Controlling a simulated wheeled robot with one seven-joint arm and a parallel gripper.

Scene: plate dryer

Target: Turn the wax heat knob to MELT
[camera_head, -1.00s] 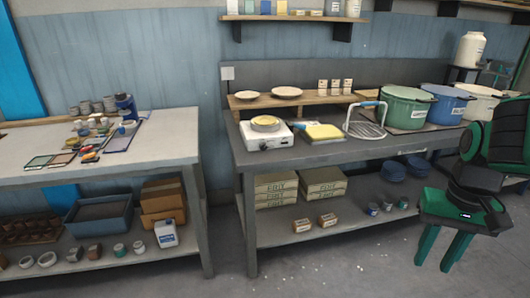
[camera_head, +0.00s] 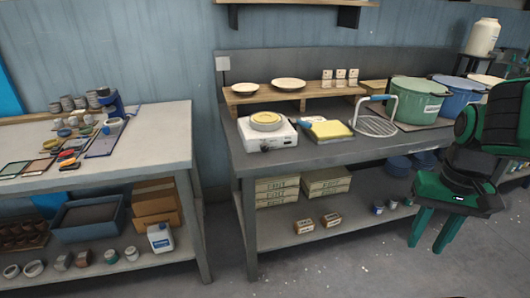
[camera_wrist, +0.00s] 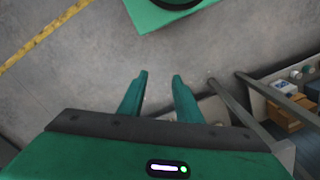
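A white hotplate-like unit (camera_head: 281,139) with a yellow round pan (camera_head: 266,119) on top stands at the left of the dark grey bench. Small dark knobs (camera_head: 266,149) show on its front face; their markings are too small to read. My gripper (camera_head: 429,246) hangs in front of the bench at the right, well away from the unit and lower than the bench top. Its two green fingers are apart with nothing between them. The wrist view also shows the empty fingers (camera_wrist: 160,82) above the floor.
A wooden shelf (camera_head: 288,96) with plates is behind. A second table (camera_head: 165,140) is at the left. Floor in front is clear.

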